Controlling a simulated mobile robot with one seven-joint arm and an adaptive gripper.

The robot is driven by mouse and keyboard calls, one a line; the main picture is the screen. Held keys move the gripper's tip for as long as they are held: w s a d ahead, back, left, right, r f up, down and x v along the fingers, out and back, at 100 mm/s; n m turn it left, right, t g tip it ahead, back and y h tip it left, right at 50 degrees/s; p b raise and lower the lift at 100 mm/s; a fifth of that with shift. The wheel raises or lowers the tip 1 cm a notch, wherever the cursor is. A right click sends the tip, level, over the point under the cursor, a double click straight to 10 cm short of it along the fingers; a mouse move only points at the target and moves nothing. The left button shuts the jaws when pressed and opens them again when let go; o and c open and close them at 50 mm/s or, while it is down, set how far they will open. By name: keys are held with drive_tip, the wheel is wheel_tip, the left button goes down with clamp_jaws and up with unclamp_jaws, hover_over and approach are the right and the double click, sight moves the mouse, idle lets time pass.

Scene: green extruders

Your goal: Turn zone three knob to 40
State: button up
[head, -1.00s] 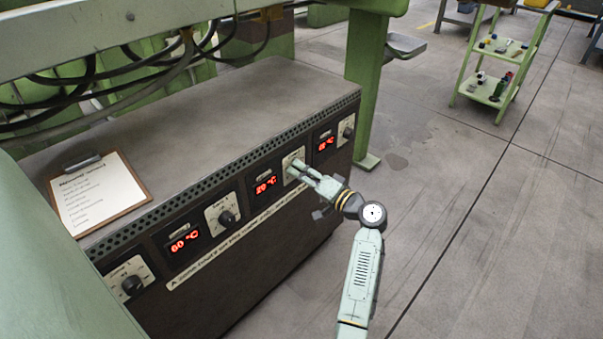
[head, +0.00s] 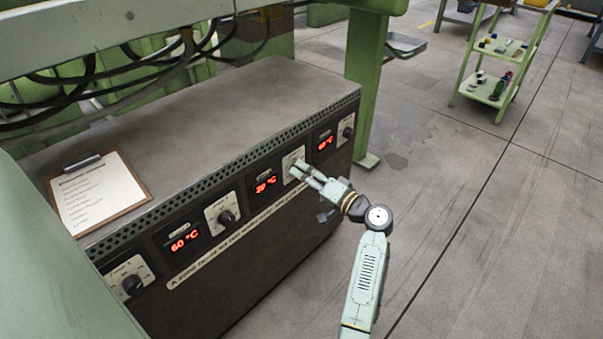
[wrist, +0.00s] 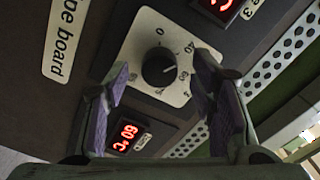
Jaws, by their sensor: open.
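The zone three knob (wrist: 159,66) is a round black dial with a pointer on a pale numbered plate (wrist: 185,32). Its plate also shows in the head view (head: 292,158), third from the left, where my gripper hides most of the knob. My gripper (head: 300,172) is open in front of it. In the wrist view the gripper (wrist: 162,72) has one purple-padded finger on each side of the knob; I cannot tell whether they touch it. The red display left of this knob (head: 265,184) appears to read 20 °C.
Other knobs stand at far left (head: 132,284), second (head: 227,217) and far right (head: 348,132). A 60 °C display (head: 184,240) is left of the second knob. A clipboard (head: 140,197) lies on the cabinet (head: 215,115). A green post (head: 366,90) stands behind my gripper.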

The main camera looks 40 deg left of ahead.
drive_tip(key=d, duration=1)
drive_tip(key=shift+s+d, duration=0.2)
drive_tip(key=shift+s, duration=0.2)
